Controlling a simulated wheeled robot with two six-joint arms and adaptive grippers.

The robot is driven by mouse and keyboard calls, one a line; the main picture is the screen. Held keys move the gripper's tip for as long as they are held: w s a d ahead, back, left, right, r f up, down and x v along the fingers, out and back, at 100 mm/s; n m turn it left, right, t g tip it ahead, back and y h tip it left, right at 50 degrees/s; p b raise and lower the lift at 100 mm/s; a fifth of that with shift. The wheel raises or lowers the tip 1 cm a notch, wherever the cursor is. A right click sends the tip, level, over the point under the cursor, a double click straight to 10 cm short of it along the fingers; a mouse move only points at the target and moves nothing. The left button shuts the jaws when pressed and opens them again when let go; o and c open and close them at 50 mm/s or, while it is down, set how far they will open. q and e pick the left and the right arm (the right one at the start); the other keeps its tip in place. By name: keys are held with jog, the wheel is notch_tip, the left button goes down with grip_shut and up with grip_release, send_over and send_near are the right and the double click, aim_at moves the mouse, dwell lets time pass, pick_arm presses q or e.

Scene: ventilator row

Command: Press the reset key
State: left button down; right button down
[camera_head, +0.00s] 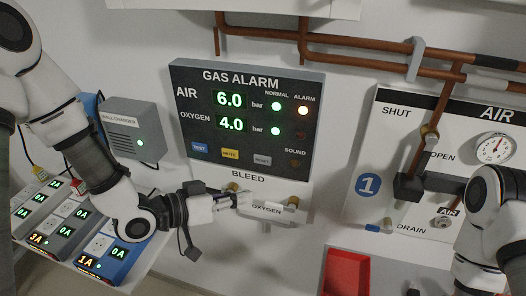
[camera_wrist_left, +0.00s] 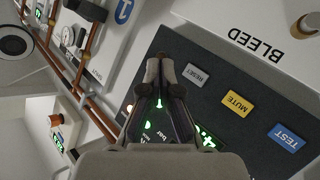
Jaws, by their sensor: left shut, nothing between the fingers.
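The reset key (camera_head: 262,160) is a small grey button at the lower part of the dark GAS ALARM panel (camera_head: 300,82), right of the yellow MUTE key (camera_head: 230,154) and blue TEST key (camera_head: 200,148). In the left wrist view the grey reset key (camera_wrist_left: 197,75) lies just right of my fingertips. My left gripper (camera_head: 246,199) is shut and empty; in the head view it appears below the keys, over the BLEED area. It also shows in the wrist view (camera_wrist_left: 163,66). Whether it touches the panel cannot be told. My right gripper is out of view.
The OXYGEN bleed fitting (camera_head: 267,210) is close to my left gripper. A grey wall charger (camera_head: 138,132) and power units (camera_head: 108,250) stand at left. An AIR valve board (camera_head: 380,125) is at right, and a red bin (camera_head: 346,272) lies below. Copper pipes (camera_head: 340,60) run above.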

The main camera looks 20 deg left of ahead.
pick_arm(q)
jog(key=p, duration=0.1)
send_near(270, 165)
jog(key=shift+s+d+x, duration=0.15)
jog(key=shift+x, duration=1.1)
jog(key=shift+s+d+x, duration=0.1)
jog(key=shift+s+x, duration=0.1)
jog(key=shift+x, duration=1.1)
jog(key=shift+w+f, duration=0.1)
jog(key=shift+f, duration=0.05)
jog(key=shift+w, duration=0.4)
jog(key=shift+w+p, duration=0.3)
jog(key=shift+s, duration=0.75)
jog(key=shift+s, duration=0.1)
